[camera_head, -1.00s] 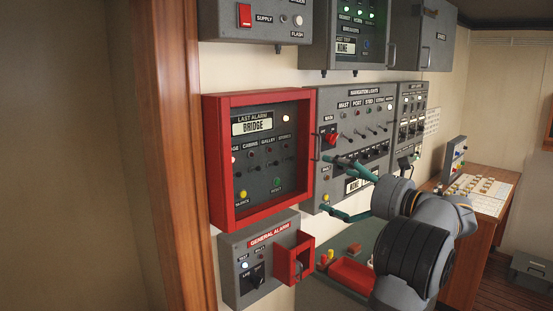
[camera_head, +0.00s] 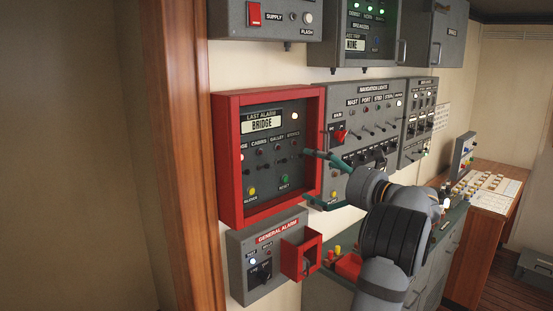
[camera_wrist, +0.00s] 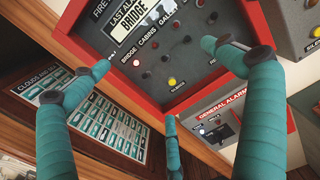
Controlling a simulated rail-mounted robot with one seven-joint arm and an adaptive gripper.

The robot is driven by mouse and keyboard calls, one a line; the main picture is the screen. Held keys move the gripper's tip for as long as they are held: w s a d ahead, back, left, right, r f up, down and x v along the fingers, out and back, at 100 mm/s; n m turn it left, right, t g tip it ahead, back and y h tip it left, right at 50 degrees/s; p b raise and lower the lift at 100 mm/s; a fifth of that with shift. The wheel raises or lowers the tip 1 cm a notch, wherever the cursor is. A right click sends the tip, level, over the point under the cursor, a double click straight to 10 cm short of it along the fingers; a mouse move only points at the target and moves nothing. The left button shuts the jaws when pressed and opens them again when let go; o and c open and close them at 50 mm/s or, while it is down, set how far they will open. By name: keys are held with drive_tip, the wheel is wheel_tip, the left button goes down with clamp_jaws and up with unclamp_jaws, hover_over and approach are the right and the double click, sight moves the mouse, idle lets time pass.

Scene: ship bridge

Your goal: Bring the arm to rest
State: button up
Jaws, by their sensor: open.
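My gripper (camera_head: 308,174) has teal fingers and stands open and empty, its tips spread. In the head view it is in front of the wall, by the right edge of the red-framed alarm panel (camera_head: 217,165). In the wrist view the fingers (camera_wrist: 160,80) spread in front of the same panel (camera_wrist: 180,98), which looks tilted. The fingers hold nothing. I cannot tell how far the tips are from the panel. My bent arm covers the lower right part of the navigation lights panel (camera_head: 352,95).
Below the alarm panel is the general alarm box (camera_head: 240,278) with a red guard (camera_head: 299,254) sticking out. A counter (camera_head: 440,262) with a red tray (camera_head: 348,265) lies below my arm. A wooden desk (camera_head: 478,235) stands at the right. A chart (camera_wrist: 98,125) shows in the wrist view.

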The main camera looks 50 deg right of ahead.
drive_tip(key=shift+s, duration=0.1)
drive_tip(key=s+b, duration=0.2)
drive_tip(key=s, duration=0.7)
drive_tip(key=shift+s+a, duration=0.4)
